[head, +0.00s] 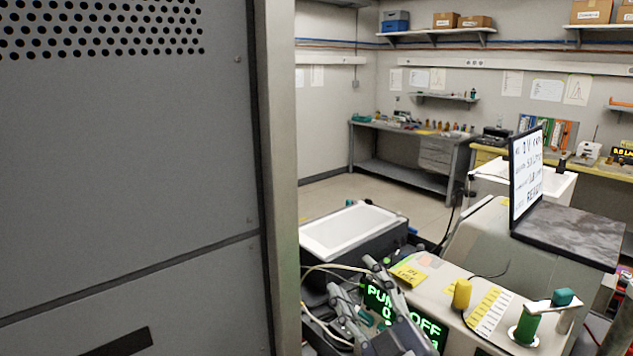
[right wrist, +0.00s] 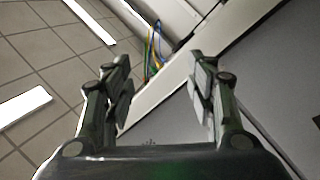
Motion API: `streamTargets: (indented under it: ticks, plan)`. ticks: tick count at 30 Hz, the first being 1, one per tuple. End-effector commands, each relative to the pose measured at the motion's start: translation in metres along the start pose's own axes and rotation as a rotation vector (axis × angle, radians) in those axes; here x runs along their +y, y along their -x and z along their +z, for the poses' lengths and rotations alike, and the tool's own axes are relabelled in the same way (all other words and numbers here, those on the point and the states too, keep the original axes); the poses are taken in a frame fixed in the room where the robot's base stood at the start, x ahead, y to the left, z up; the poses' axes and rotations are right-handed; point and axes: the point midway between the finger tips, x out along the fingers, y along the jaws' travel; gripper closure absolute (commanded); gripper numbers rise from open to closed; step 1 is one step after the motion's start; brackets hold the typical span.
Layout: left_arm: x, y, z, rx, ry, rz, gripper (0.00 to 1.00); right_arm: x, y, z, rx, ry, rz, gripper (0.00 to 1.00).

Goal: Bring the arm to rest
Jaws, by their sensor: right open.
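My right gripper (head: 362,290) shows at the bottom middle of the head view, in front of a machine panel with a dark display reading "PUMP OFF" (head: 425,325) in green. In the right wrist view both fingers (right wrist: 160,90) stand apart with nothing between them. Beyond them are a tiled floor and a pale machine edge. My left gripper is not in either view.
A large grey cabinet (head: 130,200) fills the left of the head view. A white-topped unit (head: 350,230), cables and a laptop-like screen (head: 525,175) stand near the gripper. A bench (head: 410,135) stands at the back, with open floor (head: 340,195) before it.

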Motion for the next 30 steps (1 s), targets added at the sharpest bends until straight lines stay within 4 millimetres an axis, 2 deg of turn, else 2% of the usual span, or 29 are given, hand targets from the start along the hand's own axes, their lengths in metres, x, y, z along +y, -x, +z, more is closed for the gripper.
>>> streamTargets:
  ticks: [1, 3, 5, 6, 8, 10, 12, 15, 20, 24, 30]
  plan:
    - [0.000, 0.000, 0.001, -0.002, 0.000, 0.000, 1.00, -0.010, 0.017, 0.035, -0.135, -0.077, -0.014, 0.49]
    - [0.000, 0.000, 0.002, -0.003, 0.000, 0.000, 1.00, -0.024, 0.044, 0.080, -0.317, -0.168, -0.035, 0.49]
    - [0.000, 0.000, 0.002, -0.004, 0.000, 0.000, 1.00, -0.038, 0.072, 0.113, -0.466, -0.240, -0.057, 0.49]
    - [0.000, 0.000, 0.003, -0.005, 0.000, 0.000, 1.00, -0.049, 0.093, 0.134, -0.564, -0.283, -0.074, 0.49]
    - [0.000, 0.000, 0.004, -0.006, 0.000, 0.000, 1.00, -0.065, 0.128, 0.160, -0.705, -0.347, -0.101, 0.49]
    - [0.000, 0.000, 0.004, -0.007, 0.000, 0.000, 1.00, -0.084, 0.170, 0.183, -0.863, -0.414, -0.136, 0.49]
    - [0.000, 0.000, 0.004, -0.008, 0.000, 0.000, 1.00, -0.100, 0.211, 0.199, -1.002, -0.469, -0.169, 0.49]
    - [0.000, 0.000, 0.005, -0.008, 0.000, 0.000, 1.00, -0.119, 0.262, 0.210, -1.165, -0.531, -0.213, 0.49]
    - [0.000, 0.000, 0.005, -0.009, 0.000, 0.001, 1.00, -0.141, 0.332, 0.214, -1.377, -0.608, -0.276, 0.49]
    - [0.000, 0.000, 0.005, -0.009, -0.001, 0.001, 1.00, -0.156, 0.387, 0.207, -1.538, -0.663, -0.330, 0.49]
    - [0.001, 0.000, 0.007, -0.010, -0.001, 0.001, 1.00, -0.192, 0.385, 0.254, -1.550, -0.656, -0.342, 0.49]
